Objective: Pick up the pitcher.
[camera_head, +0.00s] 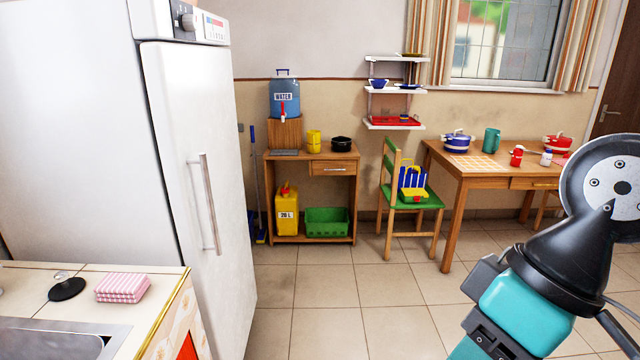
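A teal pitcher-like vessel (491,140) stands upright on the wooden table (520,184) at the right, between a blue pot and a red-and-white container. It looks like the pitcher, but it is small in this view. Nothing touches it that I can see. My arm fills the lower right corner, in front of the table's right part. The fingers of my gripper do not show.
A blue pot (457,142), a red container (517,155) and a red pot (557,145) share the table. A green-seated chair (411,199) stands at its left. A white fridge (190,150) and sink counter bound the left. The tiled floor between is clear.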

